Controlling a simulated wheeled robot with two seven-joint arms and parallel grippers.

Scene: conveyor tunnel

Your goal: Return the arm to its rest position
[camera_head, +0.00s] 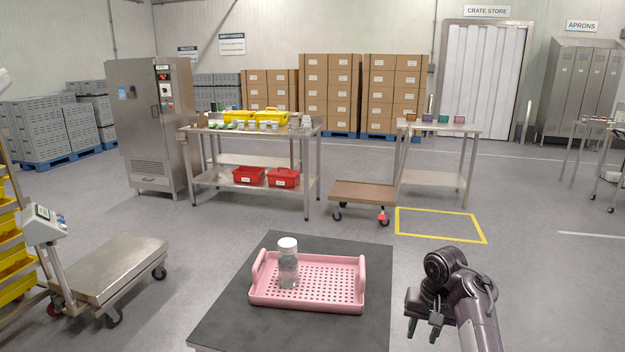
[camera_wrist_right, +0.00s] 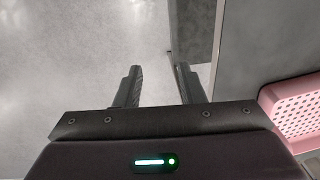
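My right gripper (camera_head: 424,328) is to the right of the dark-topped table (camera_head: 240,325), beside its edge and apart from the pink tray. In the right wrist view the gripper (camera_wrist_right: 157,78) is open, with two dark fingers apart and nothing between them. The pink perforated tray (camera_head: 335,300) rests on the table. A clear jar with a white lid (camera_head: 288,262) stands upright in the left part of the tray. The tray also shows at the right of the wrist view (camera_wrist_right: 295,108). My left gripper is not in view.
A steel platform cart with a scale (camera_head: 110,270) stands at the left. A low brown trolley (camera_head: 362,194) and steel benches (camera_head: 250,130) are farther back. A yellow floor outline (camera_head: 440,239) encloses bare floor. The floor right of my right arm is clear.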

